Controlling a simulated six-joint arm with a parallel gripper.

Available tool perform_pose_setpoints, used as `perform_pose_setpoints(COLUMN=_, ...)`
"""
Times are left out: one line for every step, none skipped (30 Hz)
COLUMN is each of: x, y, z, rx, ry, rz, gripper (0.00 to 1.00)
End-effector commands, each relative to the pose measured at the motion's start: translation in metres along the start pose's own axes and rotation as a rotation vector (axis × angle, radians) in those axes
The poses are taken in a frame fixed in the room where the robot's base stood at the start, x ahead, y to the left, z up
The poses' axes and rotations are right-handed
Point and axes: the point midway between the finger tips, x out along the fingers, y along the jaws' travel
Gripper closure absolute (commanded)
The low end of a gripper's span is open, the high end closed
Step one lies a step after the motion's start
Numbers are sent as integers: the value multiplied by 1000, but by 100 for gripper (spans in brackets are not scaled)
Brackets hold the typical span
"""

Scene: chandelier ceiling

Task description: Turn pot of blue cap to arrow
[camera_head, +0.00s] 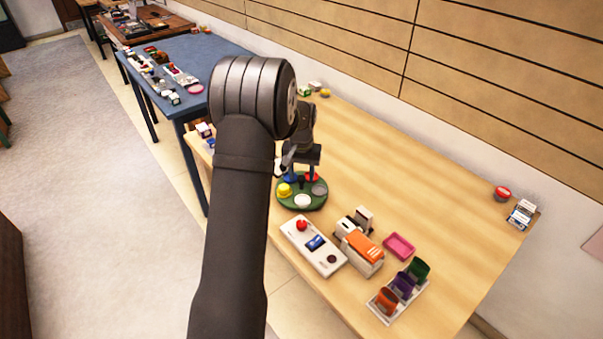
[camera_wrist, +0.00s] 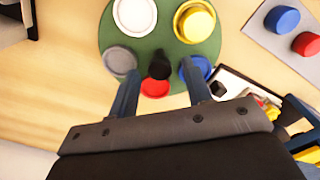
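A round green turntable (camera_wrist: 165,42) carries several capped pots in a ring around a black centre knob (camera_wrist: 159,66). The blue cap (camera_wrist: 196,66) is on the right in the wrist view, partly behind my right finger. White (camera_wrist: 135,14), yellow (camera_wrist: 195,22), grey (camera_wrist: 119,61) and red (camera_wrist: 155,87) caps also show. My gripper (camera_wrist: 159,68) is open over the turntable, its fingertips on either side of the knob with gaps. In the head view, the turntable (camera_head: 303,208) stands on the table below my gripper. I cannot make out an arrow.
A white control box (camera_head: 314,246) with a red knob stands in front of the turntable. An orange-and-white device (camera_head: 362,250), a pink tray (camera_head: 399,246) and a rack of coloured cups (camera_head: 398,292) stand to its right.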

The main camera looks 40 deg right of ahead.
Motion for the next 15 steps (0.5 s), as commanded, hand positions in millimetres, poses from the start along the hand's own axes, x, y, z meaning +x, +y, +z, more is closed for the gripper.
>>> perform_pose_setpoints(x=0, y=0, z=0, rx=0, ry=0, rz=0, gripper=55)
perform_pose_setpoints(x=0, y=0, z=0, rx=0, ry=0, rz=0, gripper=55)
perform_pose_setpoints(x=0, y=0, z=0, rx=0, ry=-1, rz=0, gripper=55)
perform_pose_setpoints(x=0, y=0, z=0, rx=0, ry=-1, rz=0, gripper=55)
perform_pose_setpoints(x=0, y=0, z=0, rx=0, ry=-1, rz=0, gripper=55)
perform_pose_setpoints(x=-1, y=0, z=0, rx=0, ry=0, rz=0, gripper=55)
perform_pose_setpoints(x=-2, y=0, z=0, rx=0, ry=0, rz=0, gripper=55)
perform_pose_setpoints(x=-4, y=0, z=0, rx=0, ry=1, rz=0, gripper=55)
perform_pose_setpoints(x=-7, y=0, z=0, rx=0, ry=2, rz=0, gripper=55)
perform_pose_setpoints(x=-11, y=0, z=0, rx=0, ry=2, rz=0, gripper=55)
perform_pose_setpoints(x=-15, y=0, z=0, rx=0, ry=2, rz=0, gripper=55)
perform_pose_setpoints(x=-22, y=0, z=0, rx=0, ry=2, rz=0, gripper=55)
perform_pose_setpoints(x=-28, y=0, z=-1, rx=0, ry=4, rz=0, gripper=55)
perform_pose_setpoints(x=-35, y=0, z=-1, rx=0, ry=4, rz=0, gripper=55)
perform_pose_setpoints(x=-44, y=0, z=-1, rx=0, ry=5, rz=0, gripper=55)
